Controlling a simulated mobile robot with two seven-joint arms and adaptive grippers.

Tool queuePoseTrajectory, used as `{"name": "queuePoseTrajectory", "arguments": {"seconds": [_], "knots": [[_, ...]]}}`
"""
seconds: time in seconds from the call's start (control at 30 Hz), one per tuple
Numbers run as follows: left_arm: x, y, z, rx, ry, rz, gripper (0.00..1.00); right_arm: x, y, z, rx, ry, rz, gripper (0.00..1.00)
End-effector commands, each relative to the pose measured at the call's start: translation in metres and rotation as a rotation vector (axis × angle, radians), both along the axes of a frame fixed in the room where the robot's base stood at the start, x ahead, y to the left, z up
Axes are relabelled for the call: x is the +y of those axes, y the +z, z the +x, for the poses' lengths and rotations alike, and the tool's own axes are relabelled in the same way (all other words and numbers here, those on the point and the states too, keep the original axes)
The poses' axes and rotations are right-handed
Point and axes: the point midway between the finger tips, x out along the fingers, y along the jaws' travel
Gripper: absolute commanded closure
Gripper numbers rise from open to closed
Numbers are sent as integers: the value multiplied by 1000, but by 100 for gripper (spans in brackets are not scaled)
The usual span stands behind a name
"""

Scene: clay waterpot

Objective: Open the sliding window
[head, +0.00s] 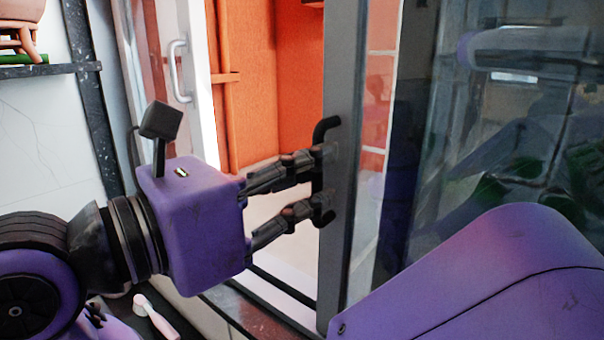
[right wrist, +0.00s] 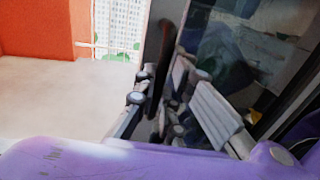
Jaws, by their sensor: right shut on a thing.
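The sliding window's grey-framed glass panel (head: 345,70) stands upright in the middle of the head view. A wide gap lies to its left, with an orange wall showing through. A black curved handle (head: 325,128) is on the panel's left frame edge. My right gripper (head: 317,180) is shut on this handle, its two dark fingers reaching it from the left. In the right wrist view the fingers (right wrist: 152,100) are at the dark upright handle (right wrist: 162,55), with the glass just right of it. The fingers hide part of the handle. My left gripper is not in view.
A light metal handle (head: 179,72) is on the frame left of the gap. A dark sill (head: 245,312) runs below. A shelf (head: 45,70) with a clay pot (head: 22,22) is at upper left. A pale brush-like thing (head: 152,315) lies at lower left.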

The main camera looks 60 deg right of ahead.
Motion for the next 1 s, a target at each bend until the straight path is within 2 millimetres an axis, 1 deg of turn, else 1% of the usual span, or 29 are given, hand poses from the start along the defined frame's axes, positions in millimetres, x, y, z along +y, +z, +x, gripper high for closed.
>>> {"name": "queuePoseTrajectory", "arguments": {"seconds": [0.1, 0.13, 0.27, 0.57, 0.67, 0.77, 1.0], "knots": [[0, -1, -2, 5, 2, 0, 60, 0, 0, 0, 1, -2, 0, 100], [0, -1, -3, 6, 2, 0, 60, 0, 0, 0, 1, -2, 0, 89], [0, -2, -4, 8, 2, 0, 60, 0, 0, 0, 1, -2, -1, 73], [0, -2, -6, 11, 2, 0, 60, 0, 0, 1, 1, 0, -1, 73], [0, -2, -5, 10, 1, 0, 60, 5, 0, 3, 2, 1, 0, 73], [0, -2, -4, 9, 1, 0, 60, 18, 0, 7, 3, 3, -1, 73], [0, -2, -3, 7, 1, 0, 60, 68, 1, 23, 3, 4, -1, 73]]}}
